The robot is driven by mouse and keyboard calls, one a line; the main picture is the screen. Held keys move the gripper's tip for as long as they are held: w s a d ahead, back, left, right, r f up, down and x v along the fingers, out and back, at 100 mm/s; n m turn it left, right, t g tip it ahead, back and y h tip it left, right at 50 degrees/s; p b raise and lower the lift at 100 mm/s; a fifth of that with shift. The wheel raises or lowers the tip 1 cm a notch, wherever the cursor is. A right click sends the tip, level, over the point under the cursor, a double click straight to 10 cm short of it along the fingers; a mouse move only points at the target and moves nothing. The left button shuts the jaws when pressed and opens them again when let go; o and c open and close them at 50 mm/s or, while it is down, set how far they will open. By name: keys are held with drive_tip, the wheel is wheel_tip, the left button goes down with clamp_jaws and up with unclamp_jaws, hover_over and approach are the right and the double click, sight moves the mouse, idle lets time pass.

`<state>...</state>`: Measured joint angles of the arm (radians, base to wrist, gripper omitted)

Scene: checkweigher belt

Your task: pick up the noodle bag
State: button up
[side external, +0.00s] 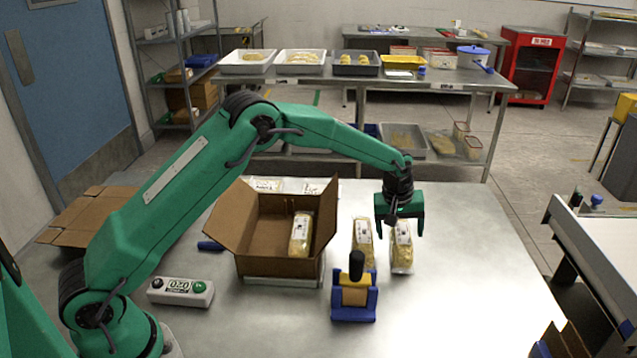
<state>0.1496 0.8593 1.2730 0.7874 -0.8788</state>
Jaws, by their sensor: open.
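Two upright noodle bags with pale yellow contents and white labels stand on the metal table, a left one (362,240) and a right one (402,250). A third noodle bag (300,234) is inside the open cardboard box (262,262). My green gripper (400,226) is open and points down over the right bag. Its fingers appear to reach beside the bag's top; whether they touch it, I cannot tell. The left bag's lower part is partly hidden behind a blue and yellow tool.
The blue and yellow tool with a black knob (354,298) stands in front of the bags. A grey button box (181,291) lies at the left. A conveyor (590,235) stands at the right.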

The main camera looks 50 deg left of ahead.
drive_tip(key=shift+x, duration=1.3)
drive_tip(key=shift+r, duration=0.1)
drive_tip(key=c, duration=1.3)
drive_tip(key=shift+r, duration=0.1)
